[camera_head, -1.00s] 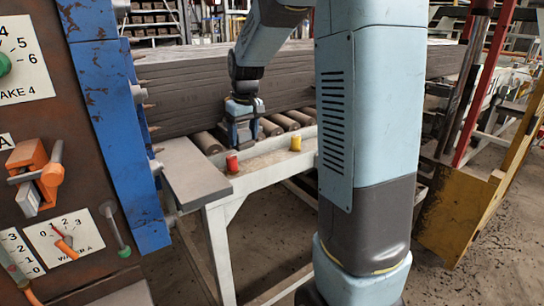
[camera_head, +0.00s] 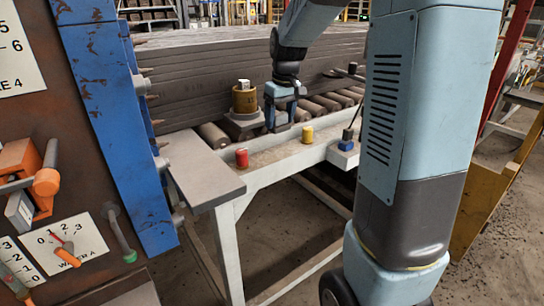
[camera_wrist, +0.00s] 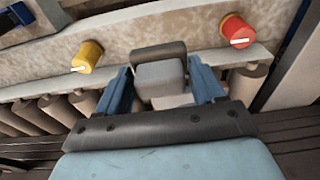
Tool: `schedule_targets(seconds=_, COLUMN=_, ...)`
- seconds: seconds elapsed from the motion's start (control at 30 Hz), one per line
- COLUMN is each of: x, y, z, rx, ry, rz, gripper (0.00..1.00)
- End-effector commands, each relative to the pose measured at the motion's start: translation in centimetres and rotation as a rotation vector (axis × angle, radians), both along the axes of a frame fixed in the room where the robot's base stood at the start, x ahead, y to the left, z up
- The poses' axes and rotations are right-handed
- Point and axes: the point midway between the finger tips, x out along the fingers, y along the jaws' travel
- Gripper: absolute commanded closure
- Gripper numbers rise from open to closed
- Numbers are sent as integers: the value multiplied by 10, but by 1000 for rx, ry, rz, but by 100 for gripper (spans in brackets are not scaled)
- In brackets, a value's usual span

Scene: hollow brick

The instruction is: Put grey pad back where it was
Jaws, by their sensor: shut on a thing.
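My gripper (camera_head: 280,112) is low over the near end of the rollers, to the right of a brass-coloured pot in the head view. In the wrist view its two blue fingers (camera_wrist: 165,88) close on a small grey block, which looks like the grey pad (camera_wrist: 160,76). A darker grey bar (camera_wrist: 150,54) shows just beyond it. In the head view the fingers mostly hide the held piece. I cannot tell whether it touches the rollers or frame.
The brass-coloured pot (camera_head: 244,98) stands on a grey plate (camera_head: 240,130) close to the left of my gripper. A red knob (camera_head: 241,158) and yellow knob (camera_head: 307,135) stick up from the pale frame (camera_head: 275,160). A blue block (camera_head: 347,141) is farther right. Stacked dark planks (camera_head: 200,85) lie behind.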

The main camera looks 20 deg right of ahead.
Motion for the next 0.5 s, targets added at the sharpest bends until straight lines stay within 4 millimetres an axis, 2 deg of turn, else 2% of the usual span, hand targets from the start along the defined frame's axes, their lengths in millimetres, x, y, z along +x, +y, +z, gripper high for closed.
schedule_targets(seconds=0.1, x=-24, y=-35, z=16, rx=-2, ry=-5, rz=-12, gripper=70)
schedule_targets(seconds=0.3, x=-67, y=-81, z=35, rx=-1, ry=-2, rz=-10, gripper=70)
schedule_targets(seconds=0.4, x=-79, y=-92, z=40, rx=1, ry=-3, rz=-7, gripper=70)
schedule_targets(seconds=0.5, x=-81, y=-91, z=39, rx=2, ry=-1, rz=-3, gripper=70)
